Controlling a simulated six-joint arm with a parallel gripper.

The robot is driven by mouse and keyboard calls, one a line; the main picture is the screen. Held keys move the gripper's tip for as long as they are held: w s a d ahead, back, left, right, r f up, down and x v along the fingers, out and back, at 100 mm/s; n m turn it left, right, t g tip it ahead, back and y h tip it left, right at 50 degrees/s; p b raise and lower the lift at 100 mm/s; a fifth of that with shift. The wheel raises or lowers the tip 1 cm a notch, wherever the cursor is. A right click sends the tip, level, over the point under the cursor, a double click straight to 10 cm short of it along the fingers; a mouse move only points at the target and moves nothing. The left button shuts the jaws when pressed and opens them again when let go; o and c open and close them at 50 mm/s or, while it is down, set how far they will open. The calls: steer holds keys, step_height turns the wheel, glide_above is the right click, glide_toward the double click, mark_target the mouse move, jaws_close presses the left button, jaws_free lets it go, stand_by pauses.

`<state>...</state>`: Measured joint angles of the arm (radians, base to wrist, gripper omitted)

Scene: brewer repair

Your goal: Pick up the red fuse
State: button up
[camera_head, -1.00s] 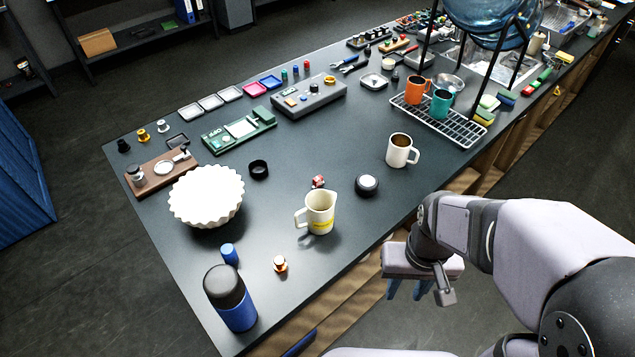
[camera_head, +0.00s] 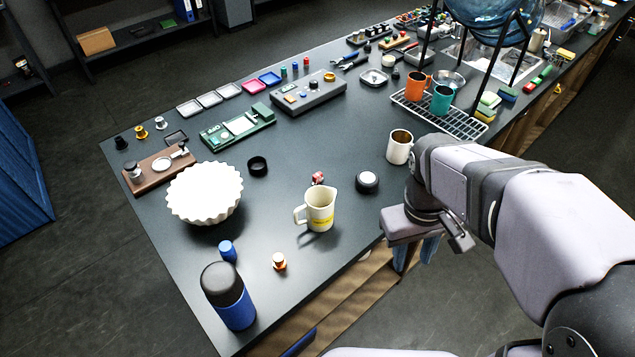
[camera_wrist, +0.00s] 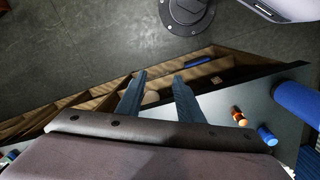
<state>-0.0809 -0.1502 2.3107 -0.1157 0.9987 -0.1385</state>
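Small upright cylinders in teal, blue and red stand at the far edge of the table in the head view. The red one (camera_head: 306,63) is probably the red fuse; it is too small to be sure. A small red and white object (camera_head: 318,178) lies behind the white jug, and I cannot tell what it is. My gripper (camera_head: 416,252) hangs just off the table's near edge, far from the small cylinders. In the wrist view my gripper (camera_wrist: 161,77) has its two blue fingers apart with nothing held between them. No red fuse shows in the wrist view.
The white jug (camera_head: 319,212), a black-and-white round item (camera_head: 366,182) and a white mug (camera_head: 399,148) stand near my gripper. A drying rack (camera_head: 455,124) with mugs is at right. The mid-table is fairly clear.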

steer(key=w+a+f+n+t+h+b, duration=0.1)
steer(key=w+a+n+t+h+b, duration=0.2)
steer(key=w+n, duration=0.55)
steer(key=w+a+n+h+b, duration=0.2)
steer(key=w+a+n+b, duration=0.25)
steer(key=w, duration=0.65)
steer(key=w+a+n+t+h+b, duration=0.25)
steer(key=w+a+n, duration=0.2)
steer(key=a, duration=0.45)
steer(key=w+a+n+t+h+b, duration=0.1)
steer(key=w+a+n+t+b, duration=0.25)
steer(key=a+n, duration=0.35)
steer(key=m, duration=0.1)
glide_toward(319, 174)
steer(key=x, duration=0.3)
steer(key=shift+w+r+h+p, duration=0.15)
steer(key=shift+w+h+p, duration=0.1)
steer(key=shift+p, duration=0.15)
steer(key=shift+d+f, duration=0.1)
steer(key=shift+f, duration=0.25)
steer(key=shift+p+x, duration=1.5)
steer(key=shift+x, duration=1.75)
steer(key=shift+w+d+f, duration=0.15)
steer(key=shift+w+d, duration=0.1)
steer(key=shift+d, duration=0.05)
